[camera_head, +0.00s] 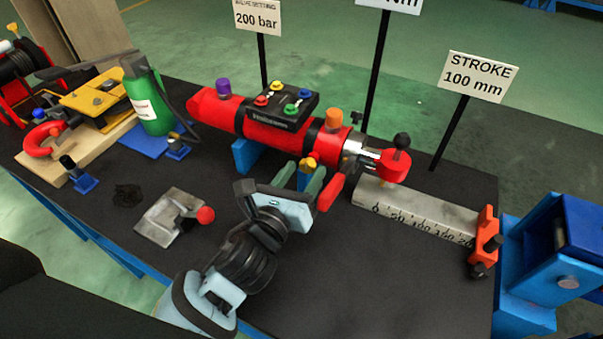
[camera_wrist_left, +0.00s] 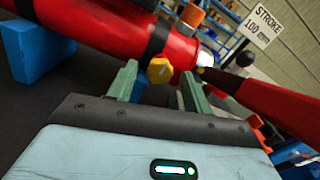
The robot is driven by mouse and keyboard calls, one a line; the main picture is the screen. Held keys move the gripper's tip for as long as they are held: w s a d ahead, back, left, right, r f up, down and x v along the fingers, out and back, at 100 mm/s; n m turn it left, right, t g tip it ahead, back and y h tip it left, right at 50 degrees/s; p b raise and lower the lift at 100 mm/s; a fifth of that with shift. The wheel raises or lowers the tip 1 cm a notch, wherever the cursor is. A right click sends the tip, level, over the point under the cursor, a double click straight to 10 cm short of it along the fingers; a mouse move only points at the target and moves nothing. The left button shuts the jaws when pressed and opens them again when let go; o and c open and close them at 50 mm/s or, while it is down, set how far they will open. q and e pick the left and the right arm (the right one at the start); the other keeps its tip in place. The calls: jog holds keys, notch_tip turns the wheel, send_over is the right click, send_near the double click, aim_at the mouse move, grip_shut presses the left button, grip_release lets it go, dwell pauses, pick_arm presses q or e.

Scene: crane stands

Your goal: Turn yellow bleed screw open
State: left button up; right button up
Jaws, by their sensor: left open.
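The yellow bleed screw (camera_head: 308,164) is on the near side of the red cylinder (camera_head: 222,112), towards its right end. It is a small lobed knob and also shows in the left wrist view (camera_wrist_left: 160,70). My left gripper (camera_head: 302,175) is open in front of it. In the left wrist view, its green fingers (camera_wrist_left: 158,88) stand on either side of the screw, with visible gaps on both sides. The screw appears at or just beyond the fingertips; I cannot tell the exact depth. My right gripper is not in view.
A red bar (camera_wrist_left: 270,100) lies close right of the fingers. A black block with coloured knobs (camera_head: 284,104) tops the cylinder, and an orange cap (camera_head: 334,118) is near. A ruler (camera_head: 418,212), a red-knobbed metal block (camera_head: 172,217) and a green bottle (camera_head: 150,102) surround it. The front right table is clear.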

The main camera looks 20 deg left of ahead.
pick_arm(q)
jog(key=shift+c, duration=0.4)
jog(key=c, duration=0.9)
